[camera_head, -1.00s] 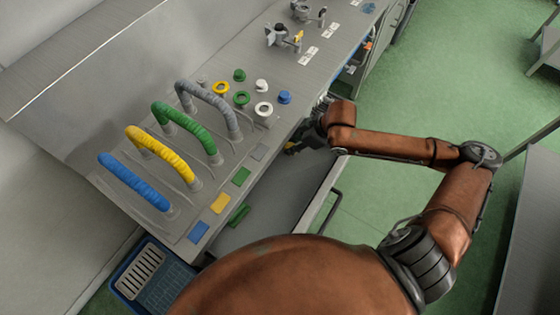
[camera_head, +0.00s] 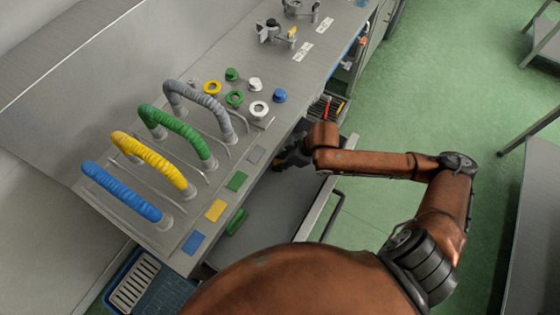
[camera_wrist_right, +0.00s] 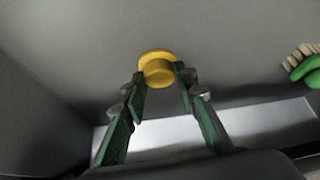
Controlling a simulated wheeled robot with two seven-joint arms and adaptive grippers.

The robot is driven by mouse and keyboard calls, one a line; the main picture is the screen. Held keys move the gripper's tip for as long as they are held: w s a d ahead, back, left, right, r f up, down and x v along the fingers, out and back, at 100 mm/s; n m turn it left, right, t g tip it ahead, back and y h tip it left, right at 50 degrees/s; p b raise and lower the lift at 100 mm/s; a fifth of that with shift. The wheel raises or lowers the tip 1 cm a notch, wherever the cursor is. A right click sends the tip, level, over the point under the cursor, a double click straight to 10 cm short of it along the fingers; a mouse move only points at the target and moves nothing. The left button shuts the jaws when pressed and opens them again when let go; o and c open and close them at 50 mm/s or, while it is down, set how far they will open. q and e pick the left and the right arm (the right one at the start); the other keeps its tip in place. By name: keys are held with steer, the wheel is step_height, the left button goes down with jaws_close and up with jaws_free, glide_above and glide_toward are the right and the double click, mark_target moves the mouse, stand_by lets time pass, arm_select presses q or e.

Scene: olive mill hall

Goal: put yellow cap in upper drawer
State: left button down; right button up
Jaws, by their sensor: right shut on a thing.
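The yellow cap (camera_wrist_right: 157,68) is between the fingertips of my right gripper (camera_wrist_right: 160,80) in the right wrist view, with the grey drawer floor behind it. In the head view my right gripper (camera_head: 282,162) reaches over the open upper drawer (camera_head: 262,215), close to the counter edge. The cap is hidden there. The gripper is shut on the cap. Whether the cap touches the drawer floor I cannot tell. My left gripper is not in view.
A green-handled brush (camera_wrist_right: 306,68) lies in the drawer; its green part shows in the head view (camera_head: 236,221). The counter holds a yellow ring (camera_head: 211,88), green and white pieces, a blue cap (camera_head: 280,96) and coloured hoops. A tray with a red-handled tool (camera_head: 326,106) sits beyond the gripper.

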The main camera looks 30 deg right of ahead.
steer(key=o, duration=1.1)
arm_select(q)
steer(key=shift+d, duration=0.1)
arm_select(e)
steer(key=shift+s+d+r, duration=0.1)
steer(key=shift+d+r, duration=0.05)
steer(key=shift+r, duration=0.2)
steer(key=shift+p+v, duration=0.65)
steer(key=shift+v, duration=0.35)
arm_select(q)
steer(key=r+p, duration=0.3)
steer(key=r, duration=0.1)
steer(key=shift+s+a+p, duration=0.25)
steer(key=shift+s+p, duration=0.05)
steer(key=shift+p, duration=0.1)
arm_select(e)
steer(key=v, duration=0.9)
steer(key=shift+s+r, duration=0.1)
